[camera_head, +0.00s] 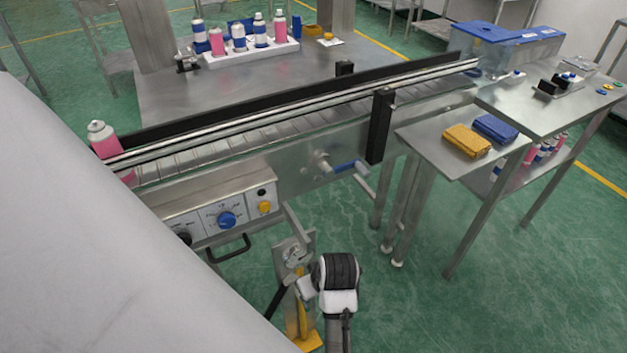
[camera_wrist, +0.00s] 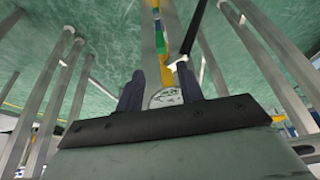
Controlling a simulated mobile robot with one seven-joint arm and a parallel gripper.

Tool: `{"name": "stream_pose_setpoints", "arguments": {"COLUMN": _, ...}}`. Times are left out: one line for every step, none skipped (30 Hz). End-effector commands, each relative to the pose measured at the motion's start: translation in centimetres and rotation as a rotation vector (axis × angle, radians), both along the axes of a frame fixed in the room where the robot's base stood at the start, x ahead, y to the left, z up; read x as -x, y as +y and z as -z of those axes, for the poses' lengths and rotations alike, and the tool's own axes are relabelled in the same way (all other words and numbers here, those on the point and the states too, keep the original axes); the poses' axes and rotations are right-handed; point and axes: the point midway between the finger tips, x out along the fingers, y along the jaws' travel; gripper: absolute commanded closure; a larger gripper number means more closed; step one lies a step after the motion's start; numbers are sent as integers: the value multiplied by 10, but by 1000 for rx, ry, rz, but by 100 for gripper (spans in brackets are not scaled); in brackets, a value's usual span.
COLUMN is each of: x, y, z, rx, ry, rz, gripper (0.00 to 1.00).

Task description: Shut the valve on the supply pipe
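A blue lever (camera_head: 345,167) on a metal fitting (camera_head: 322,162) juts from the conveyor's front side and looks like the valve. It points right, nearly level; I cannot tell its angle to the pipe. My arm's black-and-white end is low in front of the conveyor, below and apart from the lever; its fingers are not clear in the head view. In the wrist view my gripper (camera_wrist: 160,72) has two dark fingers standing apart. A round silver disc (camera_wrist: 165,97) shows between them, with no clear sign of being held. The blue lever is not identifiable there.
A metal post with a yellow strip (camera_head: 302,310) stands close by my arm's end. A control panel with a blue knob (camera_head: 227,219) and handle is left of it. The conveyor (camera_head: 230,145) runs behind. A side table (camera_head: 420,135) carries yellow and blue cloths. Green floor lies open to the right.

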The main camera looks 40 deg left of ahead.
Motion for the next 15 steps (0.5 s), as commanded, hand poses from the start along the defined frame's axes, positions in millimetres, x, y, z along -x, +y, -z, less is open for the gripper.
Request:
{"name": "stream_pose_setpoints", "arguments": {"x": 0, "y": 2, "z": 6, "rx": 2, "ry": 3, "rz": -1, "gripper": 63}}
{"name": "stream_pose_setpoints", "arguments": {"x": -1, "y": 3, "z": 10, "rx": 3, "ry": 3, "rz": -1, "gripper": 63}}
{"name": "stream_pose_setpoints", "arguments": {"x": -2, "y": 5, "z": 16, "rx": 3, "ry": 3, "rz": -1, "gripper": 63}}
{"name": "stream_pose_setpoints", "arguments": {"x": -2, "y": 7, "z": 21, "rx": 3, "ry": 3, "rz": -1, "gripper": 63}}
{"name": "stream_pose_setpoints", "arguments": {"x": -3, "y": 9, "z": 27, "rx": 4, "ry": 4, "rz": -1, "gripper": 63}}
{"name": "stream_pose_setpoints", "arguments": {"x": -4, "y": 12, "z": 35, "rx": 3, "ry": 3, "rz": -1, "gripper": 63}}
{"name": "stream_pose_setpoints", "arguments": {"x": -5, "y": 15, "z": 41, "rx": 4, "ry": 4, "rz": -1, "gripper": 63}}
{"name": "stream_pose_setpoints", "arguments": {"x": -6, "y": 17, "z": 47, "rx": 4, "ry": 4, "rz": -1, "gripper": 63}}
{"name": "stream_pose_setpoints", "arguments": {"x": -8, "y": 20, "z": 55, "rx": 3, "ry": 4, "rz": 0, "gripper": 63}}
{"name": "stream_pose_setpoints", "arguments": {"x": -9, "y": 22, "z": 61, "rx": 4, "ry": 4, "rz": 0, "gripper": 63}}
{"name": "stream_pose_setpoints", "arguments": {"x": -10, "y": 25, "z": 67, "rx": 3, "ry": 3, "rz": 1, "gripper": 63}}
{"name": "stream_pose_setpoints", "arguments": {"x": -11, "y": 28, "z": 75, "rx": 2, "ry": 2, "rz": 0, "gripper": 63}}
{"name": "stream_pose_setpoints", "arguments": {"x": -12, "y": 30, "z": 80, "rx": 3, "ry": 3, "rz": 1, "gripper": 63}}
{"name": "stream_pose_setpoints", "arguments": {"x": -13, "y": 32, "z": 85, "rx": 2, "ry": 1, "rz": 1, "gripper": 63}}
{"name": "stream_pose_setpoints", "arguments": {"x": -14, "y": 34, "z": 92, "rx": 3, "ry": 1, "rz": 1, "gripper": 63}}
